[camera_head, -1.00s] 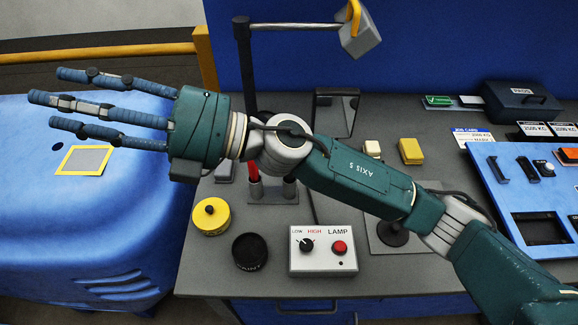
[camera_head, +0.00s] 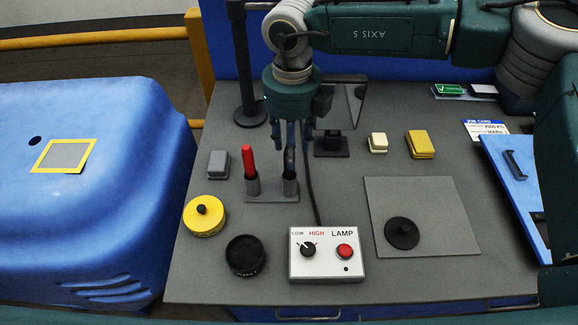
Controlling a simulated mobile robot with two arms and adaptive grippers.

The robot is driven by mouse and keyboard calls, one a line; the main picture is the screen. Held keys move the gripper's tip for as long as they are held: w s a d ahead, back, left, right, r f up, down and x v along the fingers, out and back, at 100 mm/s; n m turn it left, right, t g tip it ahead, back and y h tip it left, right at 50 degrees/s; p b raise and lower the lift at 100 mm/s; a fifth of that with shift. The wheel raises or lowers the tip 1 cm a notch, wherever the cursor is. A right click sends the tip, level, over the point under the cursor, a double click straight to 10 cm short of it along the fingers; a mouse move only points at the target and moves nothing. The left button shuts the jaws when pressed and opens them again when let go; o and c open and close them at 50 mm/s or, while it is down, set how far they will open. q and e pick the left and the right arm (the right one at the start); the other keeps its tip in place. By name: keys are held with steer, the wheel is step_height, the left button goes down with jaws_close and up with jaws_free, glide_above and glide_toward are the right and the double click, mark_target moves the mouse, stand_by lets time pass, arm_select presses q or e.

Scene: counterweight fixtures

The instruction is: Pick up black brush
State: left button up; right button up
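A holder (camera_head: 262,194) with two cups stands on the grey bench. A red-handled tool (camera_head: 248,161) stands upright in its left cup. A dark, narrow shape (camera_head: 289,163) reaches into the right cup; I cannot tell whether it is the black brush's handle or one of my fingers. My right gripper (camera_head: 291,140) comes in from the right and points down above the right cup. Its fingers are close around this spot and cover it, so whether they grip anything is unclear. My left gripper is not in view.
A lamp control box (camera_head: 325,266), black tin (camera_head: 245,257) and yellow-lidded tin (camera_head: 205,216) stand in front. A grey block (camera_head: 218,165) is left of the holder. A mirror (camera_head: 350,105) and black post (camera_head: 243,75) stand close behind. A grey plate (camera_head: 450,220) lies right.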

steer(key=shift+f, duration=0.65)
steer(key=p, duration=0.3)
glide_above(289, 180)
steer(key=f, duration=0.4)
steer(key=shift+w+f, duration=0.15)
steer(key=shift+w, duration=0.25)
steer(key=shift+w+f, duration=0.1)
steer(key=shift+f, duration=0.35)
steer(key=c, duration=1.1)
